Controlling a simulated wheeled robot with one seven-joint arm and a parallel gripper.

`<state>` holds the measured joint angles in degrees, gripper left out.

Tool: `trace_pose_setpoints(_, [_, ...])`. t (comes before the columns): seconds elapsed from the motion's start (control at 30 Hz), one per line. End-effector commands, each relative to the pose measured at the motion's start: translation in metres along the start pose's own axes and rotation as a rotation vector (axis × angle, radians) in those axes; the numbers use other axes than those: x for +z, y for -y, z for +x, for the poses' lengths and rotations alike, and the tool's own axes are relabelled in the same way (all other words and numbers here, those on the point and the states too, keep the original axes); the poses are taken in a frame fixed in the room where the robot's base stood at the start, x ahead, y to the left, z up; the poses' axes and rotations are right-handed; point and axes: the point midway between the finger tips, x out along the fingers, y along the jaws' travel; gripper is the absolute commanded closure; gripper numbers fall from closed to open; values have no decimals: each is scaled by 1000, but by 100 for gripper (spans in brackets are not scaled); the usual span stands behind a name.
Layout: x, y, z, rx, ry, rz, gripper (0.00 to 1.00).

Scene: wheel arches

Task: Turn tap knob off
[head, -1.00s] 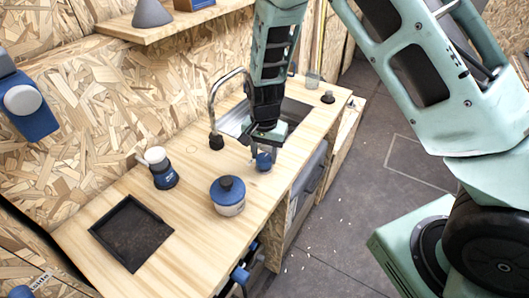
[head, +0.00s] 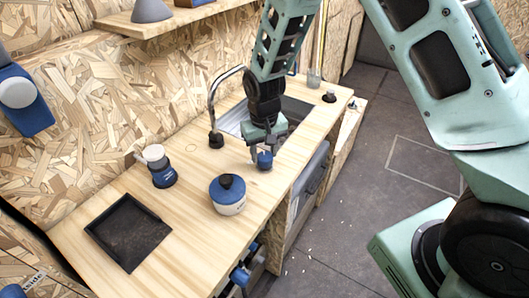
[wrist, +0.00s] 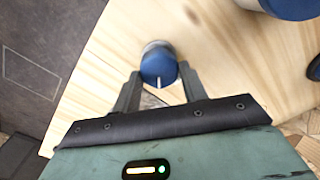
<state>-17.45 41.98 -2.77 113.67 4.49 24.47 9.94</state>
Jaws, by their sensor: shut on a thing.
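The tap knob (head: 264,160) is a small blue-topped knob on the wooden counter, in front of the tap. In the wrist view the knob (wrist: 158,66) shows a white line on its blue top, pointing toward my gripper's palm. My gripper (wrist: 160,82) has one finger on each side of the knob and is shut on it. In the head view my gripper (head: 264,148) reaches down onto the knob from above. The curved metal tap (head: 213,108) stands behind and to the left, beside the sink (head: 232,121).
A blue and white lidded pot (head: 228,195) stands close in front of the knob on the counter. A blue and white bottle (head: 160,166) and a black square tray (head: 128,232) are farther left. A small dark item (head: 329,96) and a glass (head: 314,77) stand beyond the sink.

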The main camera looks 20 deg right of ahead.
Motion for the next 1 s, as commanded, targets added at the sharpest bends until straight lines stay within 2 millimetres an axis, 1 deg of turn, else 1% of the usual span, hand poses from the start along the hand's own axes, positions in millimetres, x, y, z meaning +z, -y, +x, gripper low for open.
trace_pose_setpoints(0.6, [0, 2, -1, -1, -2, -566, 80])
trace_pose_setpoints(0.8, [0, 2, -1, 0, -2, -702, 80])
trace_pose_setpoints(1.0, [0, 2, -1, 1, -1, -791, 80])
